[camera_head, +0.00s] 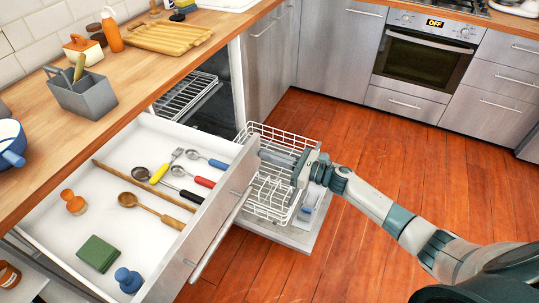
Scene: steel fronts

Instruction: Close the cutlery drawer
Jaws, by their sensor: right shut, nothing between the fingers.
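The cutlery drawer (222,212) stands pulled out at the left, its steel front facing right with a bar handle (220,235). Inside lie several utensils, including a wooden spoon (150,208), a yellow-handled fork (160,174) and a red-handled utensil (203,182). My left gripper is not in view.
An open dishwasher with a pulled-out white wire rack (272,200) stands just beyond the drawer, under my right gripper. In the drawer's near part lie a green block (98,253), a blue knob-shaped item (128,280) and an orange one (73,203). The wooden floor at right is clear.

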